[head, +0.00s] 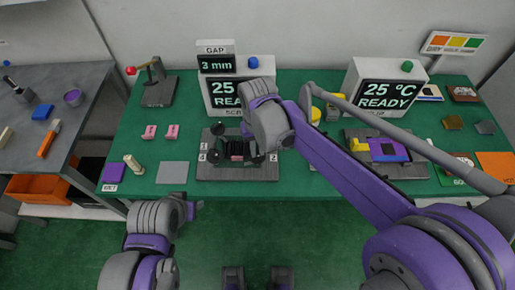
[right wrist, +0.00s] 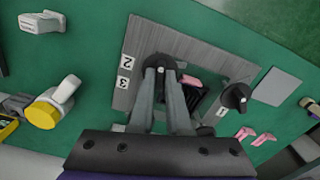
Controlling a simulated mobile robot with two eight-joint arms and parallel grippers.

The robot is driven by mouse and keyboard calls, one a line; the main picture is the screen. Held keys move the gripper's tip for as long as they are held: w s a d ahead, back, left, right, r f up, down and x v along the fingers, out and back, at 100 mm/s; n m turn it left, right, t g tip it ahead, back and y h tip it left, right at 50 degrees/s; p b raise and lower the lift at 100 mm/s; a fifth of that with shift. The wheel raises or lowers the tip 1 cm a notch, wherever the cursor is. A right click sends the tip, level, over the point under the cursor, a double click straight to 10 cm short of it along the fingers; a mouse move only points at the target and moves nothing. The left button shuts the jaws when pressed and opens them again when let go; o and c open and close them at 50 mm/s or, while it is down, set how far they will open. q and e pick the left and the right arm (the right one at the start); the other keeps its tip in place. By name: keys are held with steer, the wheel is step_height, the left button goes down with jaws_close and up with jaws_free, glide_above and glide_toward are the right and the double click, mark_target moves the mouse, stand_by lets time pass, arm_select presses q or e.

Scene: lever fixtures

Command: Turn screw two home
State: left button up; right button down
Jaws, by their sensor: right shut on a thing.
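The grey fixture plate (head: 237,174) lies on the green table, with several black-knobbed screws and number labels. In the right wrist view, labels 2 (right wrist: 127,62) and 3 (right wrist: 123,83) are on the plate's left edge. My right gripper (right wrist: 161,70) is shut on a black screw knob (right wrist: 160,60) level with label 2. Another black knob (right wrist: 235,96) stands near label 1 (right wrist: 221,112). A pink piece (right wrist: 191,81) sits in the dark middle part of the plate. My left gripper (head: 192,209) is low in the head view, away from the plate; its jaws are unclear.
A display (head: 216,65) reads gap 3 mm above a READY screen (head: 224,101). Left of the plate are a grey pad (head: 172,173) and two pink pieces (head: 150,131). A second fixture (head: 387,149) with yellow and purple parts stands to the right.

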mark_target(258, 152)
steer(key=m, duration=1.1)
steer(key=shift+m, duration=0.3)
stand_by(0.4)
steer(key=c, duration=0.9)
jaws_free()
step_height(258, 152, up, 11)
steer(key=shift+f+p, duration=0.1)
steer(key=shift+p, duration=0.3)
